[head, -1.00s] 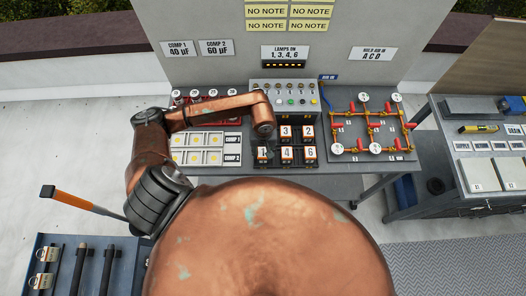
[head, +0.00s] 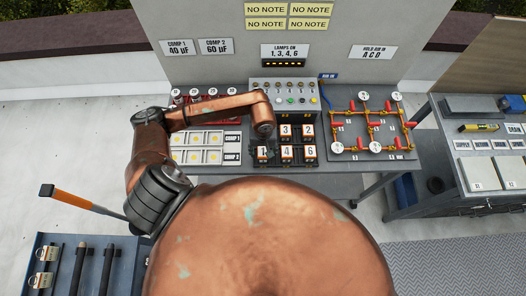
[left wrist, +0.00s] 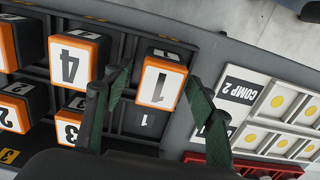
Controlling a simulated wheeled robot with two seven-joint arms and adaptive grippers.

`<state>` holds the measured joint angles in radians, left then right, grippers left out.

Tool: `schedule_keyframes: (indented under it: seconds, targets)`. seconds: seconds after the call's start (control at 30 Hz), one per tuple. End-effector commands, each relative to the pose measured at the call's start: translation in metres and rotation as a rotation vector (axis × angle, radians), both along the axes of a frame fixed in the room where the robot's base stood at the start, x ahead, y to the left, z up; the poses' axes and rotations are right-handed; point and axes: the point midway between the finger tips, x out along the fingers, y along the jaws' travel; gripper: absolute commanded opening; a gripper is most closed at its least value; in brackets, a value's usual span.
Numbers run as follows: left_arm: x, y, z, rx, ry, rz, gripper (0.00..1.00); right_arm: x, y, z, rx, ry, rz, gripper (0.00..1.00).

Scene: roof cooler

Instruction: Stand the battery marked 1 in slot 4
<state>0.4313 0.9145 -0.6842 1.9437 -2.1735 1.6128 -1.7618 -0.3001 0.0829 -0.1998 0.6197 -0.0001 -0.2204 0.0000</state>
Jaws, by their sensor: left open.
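The battery marked 1 (head: 262,153) stands upright at the front left of the black battery rack (head: 284,165), level with the batteries marked 4 (head: 286,152) and 6 (head: 310,151). In the left wrist view its orange-rimmed top (left wrist: 161,82) lies between the two fingers of my left gripper (left wrist: 158,105), which is open. An empty slot labelled 1 (left wrist: 146,121) lies just behind this battery. The label of the slot under the battery is hidden. In the head view my left gripper (head: 265,136) is over the rack's left side. My right gripper is not in view.
Batteries marked 3 (head: 285,131) and 2 (head: 308,131) stand in the back row.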

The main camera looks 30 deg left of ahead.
Motion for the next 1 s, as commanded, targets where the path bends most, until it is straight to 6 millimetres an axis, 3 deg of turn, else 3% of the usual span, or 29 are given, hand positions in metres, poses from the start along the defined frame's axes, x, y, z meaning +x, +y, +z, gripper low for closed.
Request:
schedule_keyframes:
  seconds: [0.17, 0.6, 0.8, 1.0]
  targets:
    - [0.002, 0.0, 0.017, 0.0, -0.006, -0.001, 0.52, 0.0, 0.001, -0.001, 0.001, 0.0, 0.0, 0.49]
    - [0.001, 0.0, 0.104, 0.001, -0.003, 0.0, 0.52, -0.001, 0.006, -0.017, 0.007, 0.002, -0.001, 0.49]
    - [0.0, 0.0, 0.12, 0.0, -0.001, 0.0, 0.52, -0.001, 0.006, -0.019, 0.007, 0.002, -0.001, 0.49]
    - [0.0, 0.0, 0.123, 0.0, 0.0, 0.0, 0.52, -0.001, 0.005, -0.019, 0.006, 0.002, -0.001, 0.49]
